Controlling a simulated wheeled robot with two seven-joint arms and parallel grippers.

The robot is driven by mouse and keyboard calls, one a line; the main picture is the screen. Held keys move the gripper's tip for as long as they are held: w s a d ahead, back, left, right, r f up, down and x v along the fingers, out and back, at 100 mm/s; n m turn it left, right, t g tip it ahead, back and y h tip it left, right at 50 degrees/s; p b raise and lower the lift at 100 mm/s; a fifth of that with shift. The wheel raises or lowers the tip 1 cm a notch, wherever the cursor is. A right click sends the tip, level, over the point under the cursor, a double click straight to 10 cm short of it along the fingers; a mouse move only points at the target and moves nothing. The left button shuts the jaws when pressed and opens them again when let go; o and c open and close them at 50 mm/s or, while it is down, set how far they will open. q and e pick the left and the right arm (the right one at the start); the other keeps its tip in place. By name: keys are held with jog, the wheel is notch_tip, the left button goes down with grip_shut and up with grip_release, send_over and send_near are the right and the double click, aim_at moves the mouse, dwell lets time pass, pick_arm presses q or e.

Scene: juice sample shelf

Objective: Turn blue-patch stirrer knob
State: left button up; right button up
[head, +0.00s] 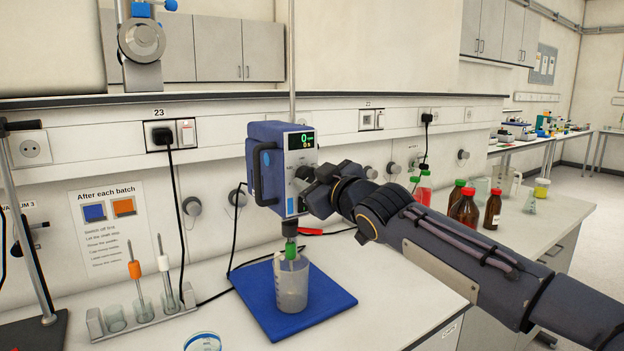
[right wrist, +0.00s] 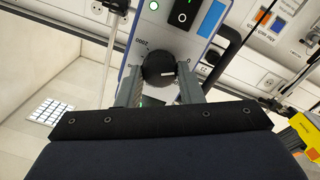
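The blue overhead stirrer (head: 268,178) with a lit green display hangs on a rod above a beaker (head: 291,285) on a blue mat (head: 330,298). My right gripper (head: 314,185) is at the stirrer's front. In the wrist view its fingers (right wrist: 161,80) flank the knob closely on both sides and appear shut on it. The gripper hides the knob in the head view. My left gripper is not in view.
A rack (head: 146,316) with tubes and orange- and white-handled tools stands at left. A card (head: 108,227) with blue and orange squares is on the wall. Brown bottles (head: 466,208) stand at right, behind my right arm. A glass dish (head: 203,341) lies at the front.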

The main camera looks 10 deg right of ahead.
jog(key=c, duration=0.4)
jog(key=shift+m, duration=0.4)
jog(key=m+b, duration=0.1)
jog(key=m, duration=0.2)
jog(key=shift+m+b, duration=0.3)
jog(key=shift+b, duration=0.05)
jog(key=m, duration=0.3)
jog(key=shift+m, duration=0.3)
jog(key=m, duration=0.4)
jog(key=shift+d+r+g, duration=0.1)
jog(key=shift+g, duration=0.2)
jog(key=m+p, duration=0.1)
jog(key=m, duration=0.4)
jog(key=shift+d+m, duration=0.1)
jog(key=shift+m, duration=0.2)
